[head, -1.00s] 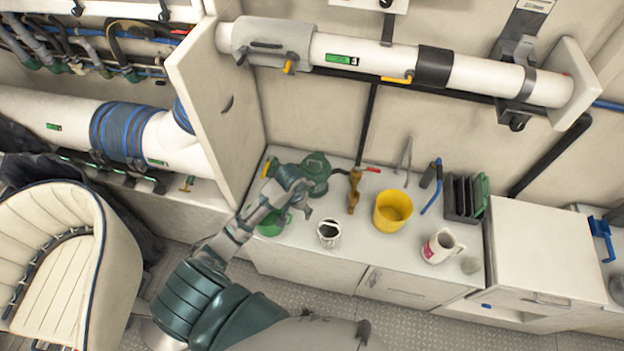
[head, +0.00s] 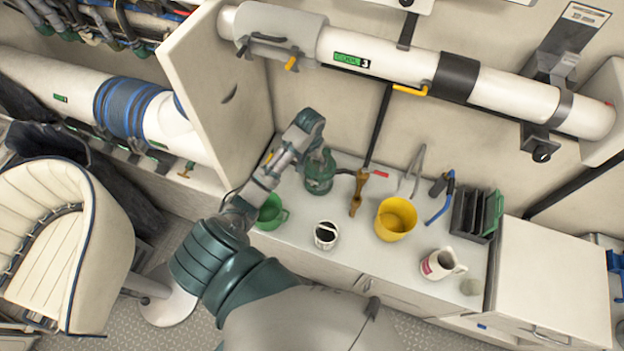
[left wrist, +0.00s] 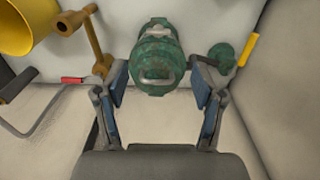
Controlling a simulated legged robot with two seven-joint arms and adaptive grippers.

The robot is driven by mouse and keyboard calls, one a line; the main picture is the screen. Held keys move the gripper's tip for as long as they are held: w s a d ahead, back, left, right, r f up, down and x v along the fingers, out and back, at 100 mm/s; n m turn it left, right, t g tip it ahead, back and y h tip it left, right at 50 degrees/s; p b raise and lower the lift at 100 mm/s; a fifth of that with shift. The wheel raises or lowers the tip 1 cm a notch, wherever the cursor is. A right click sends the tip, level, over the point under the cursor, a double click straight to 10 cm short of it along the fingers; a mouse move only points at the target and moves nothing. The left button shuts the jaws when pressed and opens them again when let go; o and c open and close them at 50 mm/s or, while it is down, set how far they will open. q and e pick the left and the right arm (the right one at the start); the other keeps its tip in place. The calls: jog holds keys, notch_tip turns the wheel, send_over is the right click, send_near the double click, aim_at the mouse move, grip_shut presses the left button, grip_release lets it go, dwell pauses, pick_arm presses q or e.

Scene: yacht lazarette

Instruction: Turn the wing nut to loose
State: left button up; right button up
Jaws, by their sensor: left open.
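A dark green cylindrical fitting (head: 319,175) stands on the white counter near the upright panel. In the left wrist view the green fitting (left wrist: 157,50) lies ahead of my palm, with a grey-green loop-shaped piece (left wrist: 157,79) on its near end; this may be the wing nut, but I cannot be sure. My left gripper (left wrist: 159,78) is open, with one finger on each side of that piece and gaps on both sides. In the head view my left gripper (head: 319,150) is over the fitting, its fingers mostly hidden. My right gripper is out of view.
A green cup (head: 271,212), a white mug (head: 326,236), a brass fitting (head: 357,192), a yellow bucket (head: 396,219) and a white jug (head: 441,263) stand on the counter. The upright panel (head: 218,95) closes off the left side. A thick white pipe (head: 400,65) runs above.

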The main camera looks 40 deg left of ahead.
aim_at(312, 180)
pick_arm(q)
jog(key=f, duration=1.2)
jog(key=shift+w+d+f, duration=0.1)
jog(key=shift+w+d, duration=0.05)
jog(key=shift+w, duration=0.1)
jog(key=shift+f, duration=0.65)
jog(key=shift+r, duration=0.1)
jog(key=c, duration=1.2)
jog(key=shift+o, duration=0.2)
jog(key=n, duration=0.4)
jog(key=shift+n, duration=0.4)
jog(key=o, duration=1.2)
jog(key=shift+c, duration=0.2)
